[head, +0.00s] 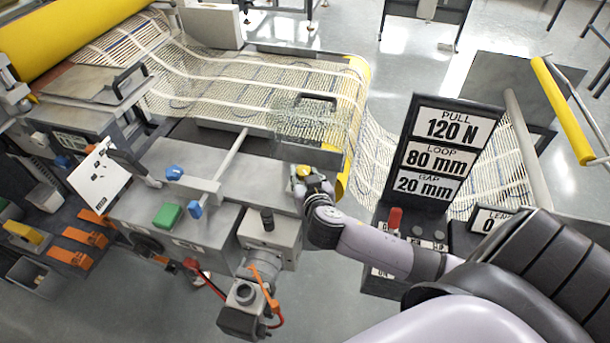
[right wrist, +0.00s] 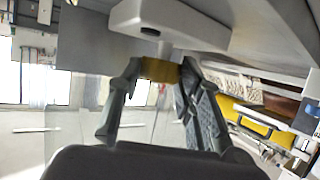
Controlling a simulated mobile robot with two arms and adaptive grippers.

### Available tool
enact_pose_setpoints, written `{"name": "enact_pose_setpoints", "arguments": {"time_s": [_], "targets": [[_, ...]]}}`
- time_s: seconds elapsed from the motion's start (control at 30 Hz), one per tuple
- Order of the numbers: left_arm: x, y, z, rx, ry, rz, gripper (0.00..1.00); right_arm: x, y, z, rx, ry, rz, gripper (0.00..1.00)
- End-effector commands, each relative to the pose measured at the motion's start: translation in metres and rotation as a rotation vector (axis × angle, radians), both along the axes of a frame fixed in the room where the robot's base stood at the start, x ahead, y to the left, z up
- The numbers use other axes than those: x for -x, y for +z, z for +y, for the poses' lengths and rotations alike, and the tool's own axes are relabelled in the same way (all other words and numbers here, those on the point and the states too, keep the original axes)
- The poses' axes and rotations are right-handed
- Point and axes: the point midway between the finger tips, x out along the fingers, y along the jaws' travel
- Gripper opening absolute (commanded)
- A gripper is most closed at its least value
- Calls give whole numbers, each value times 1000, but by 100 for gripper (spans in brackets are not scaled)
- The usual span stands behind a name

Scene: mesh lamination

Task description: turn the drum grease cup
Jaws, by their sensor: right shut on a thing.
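The drum grease cup is a small yellow cap (head: 303,170) at the right end of the grey machine bench in the head view. In the right wrist view the yellow cup (right wrist: 160,69) sits under a grey housing, between the fingertips. My right gripper (head: 306,182) reaches it from the right. In the right wrist view the right gripper's two fingers (right wrist: 158,78) are on either side of the cup, shut on it. The fingers hide part of the cup's sides. My left gripper is not in view.
A mesh web (head: 250,85) runs behind the bench (head: 255,178). A grey motor unit (head: 270,235) hangs at the bench front. Blue knobs (head: 174,172) and a green button (head: 167,214) lie left.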

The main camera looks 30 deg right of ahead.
Motion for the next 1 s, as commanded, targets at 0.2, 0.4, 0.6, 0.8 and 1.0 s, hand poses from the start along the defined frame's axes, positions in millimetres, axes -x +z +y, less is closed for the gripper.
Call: {"name": "enact_pose_setpoints", "arguments": {"time_s": [0.2, 0.4, 0.6, 0.8, 1.0], "targets": [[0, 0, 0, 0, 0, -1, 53, 0, 0, 0, -1, 0, 0, 6], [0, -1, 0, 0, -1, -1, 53, 0, -1, 1, -4, -12, 0, 5], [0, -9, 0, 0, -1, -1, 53, -1, -3, 3, -10, -85, -2, 5], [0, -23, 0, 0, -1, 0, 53, -3, -4, 6, -12, -223, -1, 5], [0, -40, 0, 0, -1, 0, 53, -5, -5, 9, -10, -379, 0, 5]]}}
